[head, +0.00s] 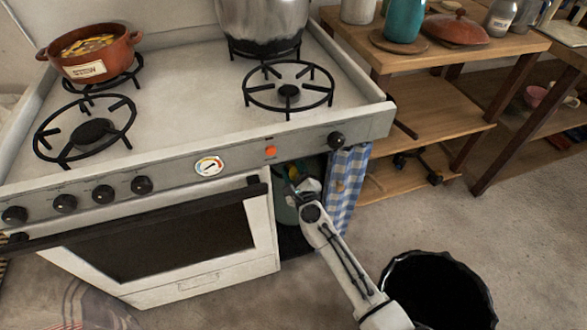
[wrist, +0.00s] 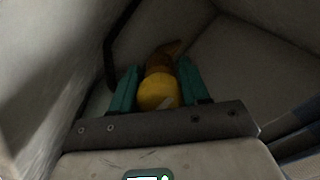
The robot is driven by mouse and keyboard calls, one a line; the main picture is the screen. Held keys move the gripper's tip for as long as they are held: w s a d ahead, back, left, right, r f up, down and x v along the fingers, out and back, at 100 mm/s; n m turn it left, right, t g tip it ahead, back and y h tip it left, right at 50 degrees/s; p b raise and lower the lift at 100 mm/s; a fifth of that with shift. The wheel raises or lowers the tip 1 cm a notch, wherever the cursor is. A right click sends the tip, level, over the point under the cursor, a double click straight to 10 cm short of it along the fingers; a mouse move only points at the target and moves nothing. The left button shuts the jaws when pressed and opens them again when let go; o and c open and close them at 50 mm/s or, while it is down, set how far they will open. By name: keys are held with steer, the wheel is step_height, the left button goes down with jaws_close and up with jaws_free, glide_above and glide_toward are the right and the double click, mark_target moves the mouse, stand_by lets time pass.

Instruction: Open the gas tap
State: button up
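The gas bottle (head: 285,207) is a green cylinder inside the dark compartment right of the oven, partly behind a blue checked curtain. My arm reaches into this compartment, and in the head view my fingers are hidden in shadow there. In the wrist view my gripper (wrist: 158,75) has its two teal fingers apart, one on each side of a round yellow tap knob (wrist: 159,92). A brownish, brass-like fitting (wrist: 166,54) shows just beyond the knob. The knob fills most of the space between the fingers; whether they press on it I cannot tell.
The checked curtain (head: 346,185) hangs close right of my arm. The oven door (head: 165,245) with its dark handle bar is on the left. A black bin (head: 390,275) stands on the floor at front right. A wooden shelf table (head: 420,115) stands right of the stove.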

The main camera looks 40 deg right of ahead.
steer(key=c, duration=0.6)
steer(key=shift+o, duration=0.2)
steer(key=shift+n, duration=0.3)
steer(key=n+p, duration=0.2)
steer(key=n, duration=0.4)
steer(key=shift+a, duration=0.15)
steer(key=n+p, duration=0.2)
steer(key=n, duration=0.4)
steer(key=shift+n, duration=0.3)
steer(key=n+p, duration=0.1)
steer(key=n, duration=0.3)
steer(key=shift+f+n, duration=0.15)
steer(key=shift+n, duration=0.25)
